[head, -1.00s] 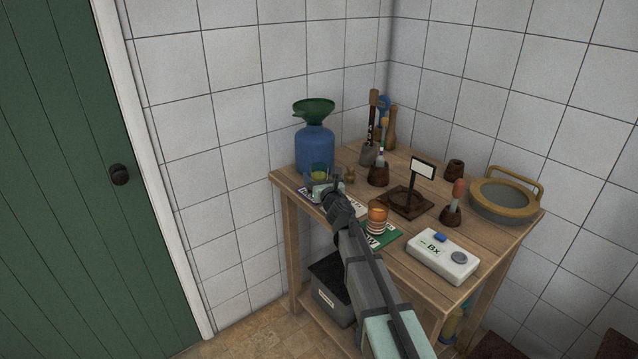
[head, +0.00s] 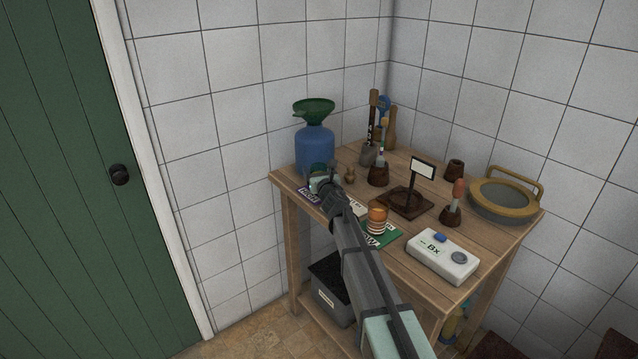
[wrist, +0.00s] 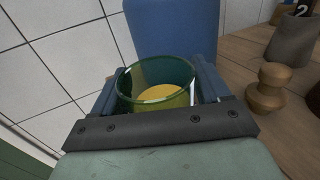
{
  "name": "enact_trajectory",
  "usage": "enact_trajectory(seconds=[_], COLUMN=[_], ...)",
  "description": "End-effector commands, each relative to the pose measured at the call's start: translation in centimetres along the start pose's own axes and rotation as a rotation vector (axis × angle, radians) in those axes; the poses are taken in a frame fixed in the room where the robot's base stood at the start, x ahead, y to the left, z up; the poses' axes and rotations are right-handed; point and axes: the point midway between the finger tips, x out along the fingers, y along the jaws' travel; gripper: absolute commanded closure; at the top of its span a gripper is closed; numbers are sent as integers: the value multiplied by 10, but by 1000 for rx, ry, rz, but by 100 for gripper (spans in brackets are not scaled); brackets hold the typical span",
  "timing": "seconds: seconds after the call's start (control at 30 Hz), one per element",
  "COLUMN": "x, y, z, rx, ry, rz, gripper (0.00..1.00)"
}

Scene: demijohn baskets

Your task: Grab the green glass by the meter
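A green see-through glass (wrist: 128,88) with something yellow inside stands upright between the two fingers of my gripper (wrist: 160,88) in the wrist view. The fingers are spread on either side of it, and I cannot tell whether they touch it. In the head view my gripper (head: 321,178) is at the table's left corner, in front of the blue demijohn (head: 315,147), and mostly hides the glass. A white box marked "Bx" (head: 430,262), with a grey dial and blue button, lies at the table's front right. A stand with a pale panel (head: 423,167) is mid-table; which is the meter is unclear.
A small wooden knob-shaped piece (wrist: 268,88) is right of the green glass. A green funnel (head: 314,108) tops the demijohn. Tiled walls close off the back.

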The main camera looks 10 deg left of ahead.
Motion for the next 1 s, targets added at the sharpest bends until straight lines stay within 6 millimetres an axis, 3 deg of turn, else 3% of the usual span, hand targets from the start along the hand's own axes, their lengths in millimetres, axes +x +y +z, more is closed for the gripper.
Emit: enact_trajectory(seconds=[0.07, 0.53, 1.0], x=[0, 0, 0], y=[0, 0, 0], z=[0, 0, 2], rx=[0, 0, 0], ry=[0, 0, 0], rz=[0, 0, 0], gripper=[32, 77, 77])
